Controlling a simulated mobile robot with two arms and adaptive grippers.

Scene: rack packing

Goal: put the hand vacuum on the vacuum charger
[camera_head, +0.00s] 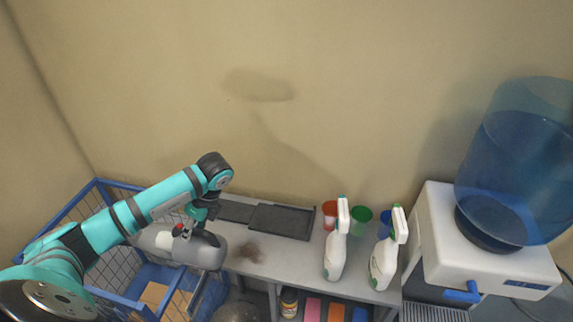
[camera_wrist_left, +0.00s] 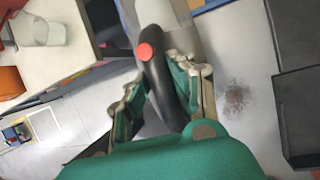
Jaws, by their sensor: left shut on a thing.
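The hand vacuum (camera_head: 207,252) has a grey body, a clear and white front end and a black handle with a red button. My left gripper (camera_head: 196,224) is shut on its handle from above. In the left wrist view the black handle of the vacuum (camera_wrist_left: 166,88) passes between the two fingers of the gripper (camera_wrist_left: 163,80). The vacuum is near the left end of the grey shelf top (camera_head: 275,267), partly over the blue cart. I cannot surely identify the vacuum charger; two dark flat trays (camera_head: 284,222) (camera_head: 235,212) lie along the wall. My right gripper is not in view.
Two white spray bottles (camera_head: 336,252) (camera_head: 384,262) stand at the shelf's right, with red (camera_head: 329,212), green (camera_head: 361,217) and blue cups behind. A water dispenser (camera_head: 486,240) stands further right. A brown smudge (camera_head: 250,252) marks the shelf top. A blue mesh cart (camera_head: 97,184) is at left.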

